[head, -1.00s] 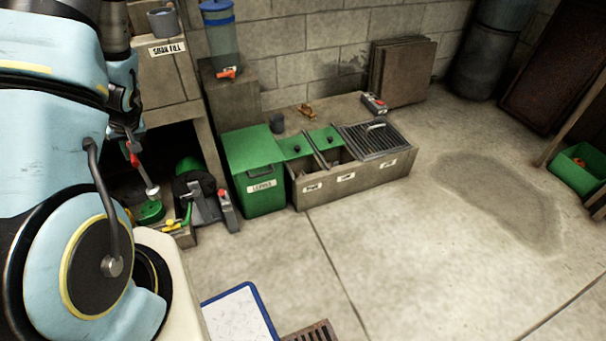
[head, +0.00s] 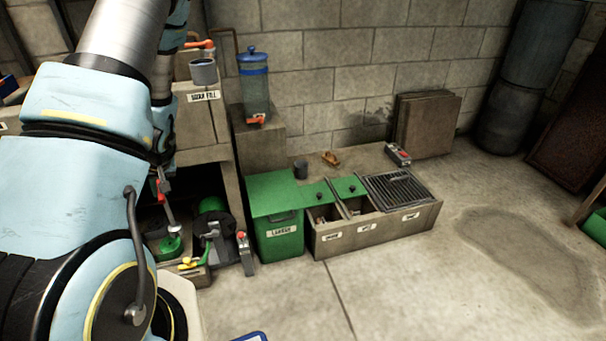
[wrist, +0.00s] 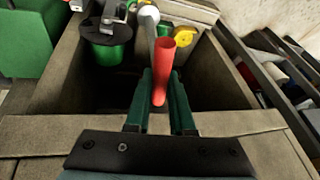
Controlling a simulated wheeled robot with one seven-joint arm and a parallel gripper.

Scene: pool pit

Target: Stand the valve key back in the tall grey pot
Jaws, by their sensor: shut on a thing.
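My gripper (wrist: 160,98) has its green fingers shut on a red-handled tool with a pale metal rod and rounded end, which I take to be the valve key (wrist: 162,72). It also shows in the head view (head: 164,187), rod slanting downward in front of the dark space under the bench. In the wrist view it is over an open-topped grey bay. A grey pot (head: 203,72) stands on the bench by the "SOAK FILL" label. A smaller dark grey cup (head: 301,169) is behind the green bin. I cannot tell which is the tall grey pot.
A green bin (head: 278,238) and a low grey block (head: 330,247) with compartments and a slatted grate (head: 398,190) stand to the right. A clear blue-lidded dispenser (head: 254,85) stands behind. A grey-red tool (head: 245,254) leans near the bin. The floor in front is open.

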